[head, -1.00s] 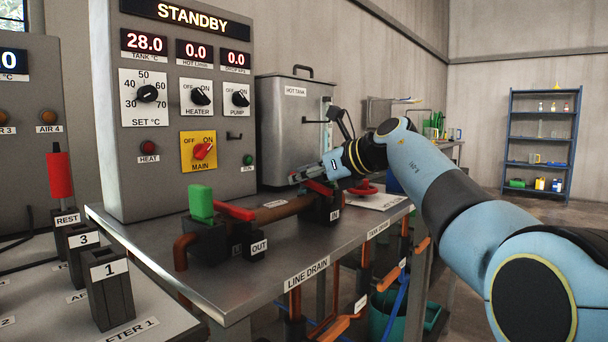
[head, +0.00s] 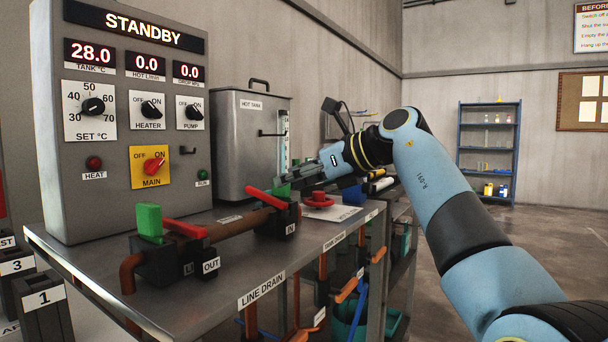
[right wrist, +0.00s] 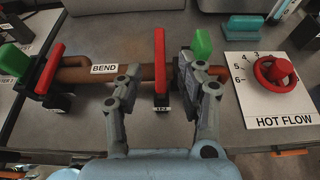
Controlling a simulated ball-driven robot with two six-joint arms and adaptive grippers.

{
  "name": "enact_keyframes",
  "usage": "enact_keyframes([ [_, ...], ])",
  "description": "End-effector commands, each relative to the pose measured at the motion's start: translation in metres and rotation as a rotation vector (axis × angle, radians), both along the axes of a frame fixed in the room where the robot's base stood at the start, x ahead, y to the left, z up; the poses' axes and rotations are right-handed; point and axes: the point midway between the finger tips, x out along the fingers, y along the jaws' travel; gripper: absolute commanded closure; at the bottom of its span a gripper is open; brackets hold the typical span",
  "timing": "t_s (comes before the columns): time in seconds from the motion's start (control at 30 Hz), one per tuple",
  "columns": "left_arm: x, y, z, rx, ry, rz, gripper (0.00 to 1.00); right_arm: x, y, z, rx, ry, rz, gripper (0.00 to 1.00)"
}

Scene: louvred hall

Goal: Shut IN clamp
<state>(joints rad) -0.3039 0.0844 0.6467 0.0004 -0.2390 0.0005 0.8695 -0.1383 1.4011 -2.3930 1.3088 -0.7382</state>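The IN clamp (head: 277,222) sits on the copper pipe at the bench's right part, a dark block labelled IN. Its red lever (head: 266,198) slopes across the top, and its green piece (head: 283,190) stands beyond, partly behind the gripper. My right gripper (head: 294,181) is open and empty, just above and beside the clamp. In the right wrist view the fingers (right wrist: 158,75) are spread, with the red lever (right wrist: 160,55) appearing between them and the green piece (right wrist: 203,43) behind the right finger. Contact cannot be told. My left gripper is out of view.
The OUT clamp (head: 168,258), with a red lever and raised green piece, stands left on the same pipe. A red HOT FLOW knob (head: 319,200) is right of the IN clamp. The hot tank (head: 240,145) and control panel (head: 125,200) stand behind.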

Motion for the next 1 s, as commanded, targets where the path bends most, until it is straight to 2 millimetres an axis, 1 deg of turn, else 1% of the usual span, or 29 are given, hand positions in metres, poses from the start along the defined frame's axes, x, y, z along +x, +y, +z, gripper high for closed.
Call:
enact_keyframes([
  [0.03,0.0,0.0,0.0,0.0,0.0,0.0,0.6,-0.003,-0.007,0.002,-0.001,-0.002,-0.002,0.62],
  [0.2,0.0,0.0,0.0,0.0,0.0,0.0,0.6,-0.013,-0.018,0.009,0.0,0.0,-0.001,0.62],
  [0.5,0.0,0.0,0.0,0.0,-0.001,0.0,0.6,-0.014,-0.02,0.009,0.0,0.0,0.0,0.62],
  [0.6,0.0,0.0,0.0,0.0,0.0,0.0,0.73,-0.015,-0.02,0.01,0.02,-0.004,-0.005,0.62],
  [0.67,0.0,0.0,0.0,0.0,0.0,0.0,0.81,-0.016,-0.02,0.012,0.078,-0.015,-0.018,0.62],
  [0.77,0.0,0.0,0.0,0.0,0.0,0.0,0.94,-0.023,-0.023,0.021,0.287,-0.049,-0.069,0.62],
  [0.8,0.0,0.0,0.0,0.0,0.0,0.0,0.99,-0.028,-0.03,0.028,0.411,-0.061,-0.102,0.62],
  [0.87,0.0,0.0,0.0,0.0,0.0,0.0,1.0,-0.039,-0.048,0.038,0.627,-0.071,-0.167,0.62],
  [0.9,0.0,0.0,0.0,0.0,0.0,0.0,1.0,-0.047,-0.065,0.045,0.785,-0.069,-0.217,0.62],
  [0.97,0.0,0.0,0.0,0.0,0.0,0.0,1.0,-0.061,-0.098,0.05,1.022,-0.053,-0.302,0.62],
  [1.0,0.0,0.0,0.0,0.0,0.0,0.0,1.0,-0.07,-0.124,0.049,1.178,-0.032,-0.366,0.62],
])
